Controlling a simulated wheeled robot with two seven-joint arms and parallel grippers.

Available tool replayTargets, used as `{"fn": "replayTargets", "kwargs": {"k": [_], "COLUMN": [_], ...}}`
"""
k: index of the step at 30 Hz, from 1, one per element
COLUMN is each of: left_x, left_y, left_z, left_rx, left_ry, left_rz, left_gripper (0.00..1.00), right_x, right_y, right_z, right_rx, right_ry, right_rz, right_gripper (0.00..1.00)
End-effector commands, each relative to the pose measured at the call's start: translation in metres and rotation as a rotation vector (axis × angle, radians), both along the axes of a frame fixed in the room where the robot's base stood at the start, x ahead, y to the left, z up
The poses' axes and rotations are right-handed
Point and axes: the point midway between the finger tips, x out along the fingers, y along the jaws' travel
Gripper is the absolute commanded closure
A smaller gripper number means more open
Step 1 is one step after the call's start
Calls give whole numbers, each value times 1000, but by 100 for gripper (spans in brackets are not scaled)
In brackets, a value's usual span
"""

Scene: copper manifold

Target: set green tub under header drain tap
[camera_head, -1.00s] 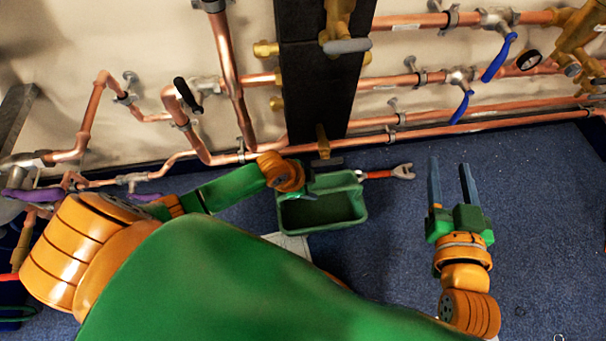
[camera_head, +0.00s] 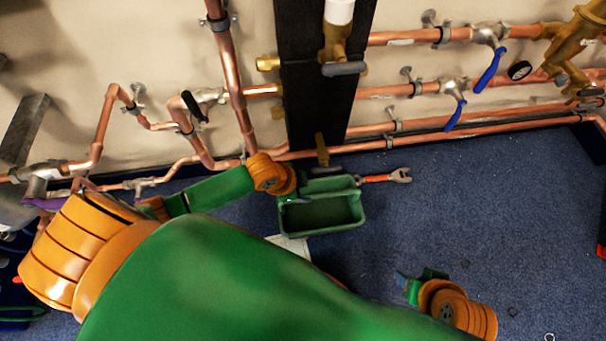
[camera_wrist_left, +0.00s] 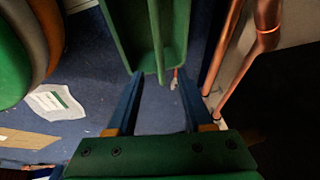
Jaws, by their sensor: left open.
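The green tub (camera_head: 322,217) stands on the blue floor below the black column, its open top facing up. The brass drain tap (camera_head: 322,150), with a dark handle, is at the column's foot, just behind and above the tub's back edge. My left gripper (camera_head: 300,198) is at the tub's left end, partly hidden by its own wrist. In the left wrist view my left gripper (camera_wrist_left: 160,76) is open, with an edge of the tub (camera_wrist_left: 122,28) reaching between its fingertips; contact is unclear. My right gripper (camera_head: 408,283) is low on the right, its fingers barely visible.
A red-handled wrench (camera_head: 385,178) lies right of the tub. Copper pipes (camera_head: 470,127) with blue-handled valves run along the wall. A paper sheet (camera_wrist_left: 57,102) lies on the floor near the left gripper. The floor to the right is mostly clear.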

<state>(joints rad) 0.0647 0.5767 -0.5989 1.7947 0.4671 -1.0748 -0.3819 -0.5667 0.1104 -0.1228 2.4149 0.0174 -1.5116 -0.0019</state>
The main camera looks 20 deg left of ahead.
Motion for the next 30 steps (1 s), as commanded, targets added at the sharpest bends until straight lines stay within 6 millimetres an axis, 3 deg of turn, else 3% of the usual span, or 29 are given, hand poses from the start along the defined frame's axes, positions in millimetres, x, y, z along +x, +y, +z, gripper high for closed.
{"fn": "replayTargets", "kwargs": {"k": [8,10,12,18,30], "left_x": [-8,-28,-53,-114,-118], "left_y": [-8,-24,-27,21,26], "left_z": [4,12,24,44,46], "left_rx": [-22,-78,-125,-110,-101], "left_ry": [10,40,83,190,195], "left_rz": [23,117,294,788,821], "left_gripper": [48,48,48,48,48], "right_x": [-9,-9,-9,-8,-8], "right_y": [-2,-2,-2,-2,-2], "right_z": [-3,-3,-3,-3,-2], "right_rx": [-7,-7,-7,-6,-6], "right_ry": [44,43,42,41,41], "right_rz": [-2,-2,-2,-2,-2], "right_gripper": [47,47,47,47,47]}}
